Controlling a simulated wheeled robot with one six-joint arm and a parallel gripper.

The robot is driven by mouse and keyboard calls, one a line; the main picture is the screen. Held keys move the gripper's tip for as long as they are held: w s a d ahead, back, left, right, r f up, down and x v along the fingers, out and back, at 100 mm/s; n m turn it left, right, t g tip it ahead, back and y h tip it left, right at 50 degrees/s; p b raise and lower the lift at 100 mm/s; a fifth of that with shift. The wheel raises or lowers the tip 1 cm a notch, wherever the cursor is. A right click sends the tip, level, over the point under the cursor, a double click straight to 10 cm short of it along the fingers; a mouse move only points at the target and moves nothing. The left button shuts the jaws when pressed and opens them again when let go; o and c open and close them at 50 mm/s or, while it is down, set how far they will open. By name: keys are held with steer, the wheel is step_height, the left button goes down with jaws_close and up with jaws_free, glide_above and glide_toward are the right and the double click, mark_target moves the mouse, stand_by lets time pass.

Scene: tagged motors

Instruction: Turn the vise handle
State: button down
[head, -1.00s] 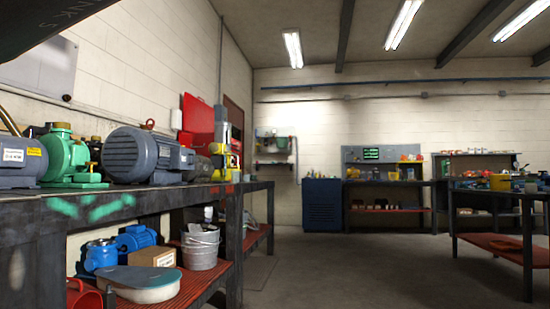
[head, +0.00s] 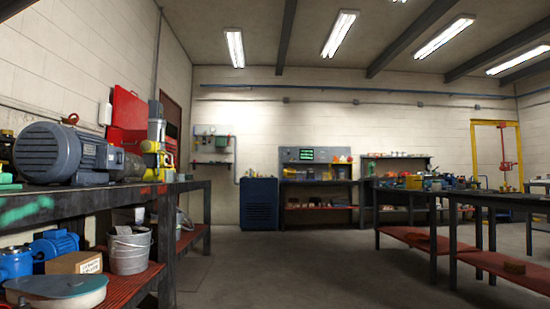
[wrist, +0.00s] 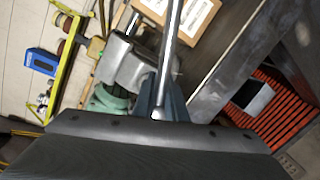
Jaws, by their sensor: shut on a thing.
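In the wrist view a grey vise-like body (wrist: 122,62) with a green part (wrist: 108,98) below it stands at the left of my gripper. My gripper (wrist: 161,108) has its blue-grey fingers closed around a bright metal rod (wrist: 172,50). The rod runs up out of the top of the picture and its lower end sits between the fingers. I cannot tell whether the rod is joined to the vise. My gripper does not show in the head view, and I cannot make out a vise there.
Cardboard boxes (wrist: 196,14) lie near the rod. A bench over a red slatted shelf (wrist: 285,120) is at the right. In the head view a motor (head: 60,153) stands on the left bench; a blue cabinet (head: 259,203) and open floor (head: 280,265) are ahead.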

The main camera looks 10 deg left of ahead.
steer(key=shift+f, duration=0.5)
steer(key=c, duration=1.8)
jaws_free()
steer(key=shift+s+a+r, duration=0.1)
steer(key=shift+s, duration=0.05)
steer(key=shift+r, duration=0.2)
steer(key=p+v, duration=0.1)
steer(key=v, duration=0.7)
steer(key=shift+a+f, duration=0.1)
